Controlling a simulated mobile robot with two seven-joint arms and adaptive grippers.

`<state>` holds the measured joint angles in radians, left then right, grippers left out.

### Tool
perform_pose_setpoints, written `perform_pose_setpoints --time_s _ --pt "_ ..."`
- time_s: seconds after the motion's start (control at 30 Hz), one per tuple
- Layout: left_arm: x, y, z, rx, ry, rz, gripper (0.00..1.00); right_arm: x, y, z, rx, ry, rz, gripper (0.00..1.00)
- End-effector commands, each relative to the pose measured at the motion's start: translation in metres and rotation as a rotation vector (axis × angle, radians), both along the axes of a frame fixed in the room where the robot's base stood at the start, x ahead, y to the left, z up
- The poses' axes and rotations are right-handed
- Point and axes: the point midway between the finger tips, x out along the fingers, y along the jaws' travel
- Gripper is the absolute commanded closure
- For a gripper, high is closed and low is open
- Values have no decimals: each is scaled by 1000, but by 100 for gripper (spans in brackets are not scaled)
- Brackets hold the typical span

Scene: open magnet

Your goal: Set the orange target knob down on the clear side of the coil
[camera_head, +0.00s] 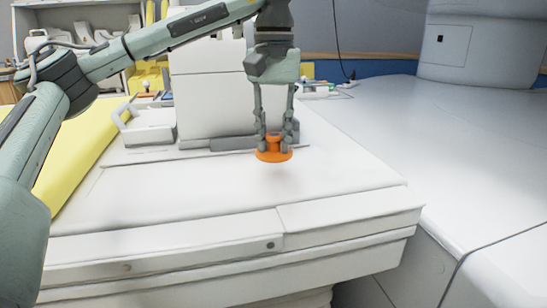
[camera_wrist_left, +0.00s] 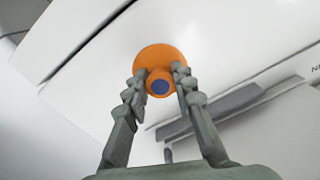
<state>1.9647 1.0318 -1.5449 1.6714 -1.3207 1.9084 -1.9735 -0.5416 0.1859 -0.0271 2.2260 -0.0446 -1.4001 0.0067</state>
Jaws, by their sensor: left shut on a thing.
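The orange target knob (camera_head: 273,154) is a disc with a narrower stem. My left gripper (camera_head: 275,146) is shut on its stem, pointing down, with the wide disc lowest. A faint shadow lies on the white surface below it, so the knob appears to hang a little above that surface. In the left wrist view the orange knob (camera_wrist_left: 160,58) sits between the fingertips of my left gripper (camera_wrist_left: 160,84), and a dark blue spot shows on the stem's end. The coil is likely the white boxy unit (camera_head: 215,95) behind, but I cannot tell for sure. My right gripper is not in view.
The white table top (camera_head: 180,200) in front of the knob is bare. A grey bar (camera_head: 232,143) lies along the unit's foot. A white handled block (camera_head: 150,126) stands to the left, beside a yellow pad (camera_head: 85,145). A wide white surface (camera_head: 400,125) extends right.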

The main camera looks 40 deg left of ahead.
Motion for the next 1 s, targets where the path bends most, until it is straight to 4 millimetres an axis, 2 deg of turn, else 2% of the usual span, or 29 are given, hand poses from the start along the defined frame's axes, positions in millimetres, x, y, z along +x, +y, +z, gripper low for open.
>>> perform_pose_setpoints --time_s 0.2,0.3,0.73,0.77,0.9,1.0 --pt "-1 0 -31 2 3 1 100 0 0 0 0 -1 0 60" --pt "-1 0 -38 0 1 1 100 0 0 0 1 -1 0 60" --pt "0 0 -43 0 0 1 100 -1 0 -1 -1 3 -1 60" --pt "0 0 -42 0 0 1 72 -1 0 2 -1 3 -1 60" --pt "0 1 -42 1 0 1 54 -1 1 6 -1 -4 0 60" --pt "0 1 -42 0 1 1 54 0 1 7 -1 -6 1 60"
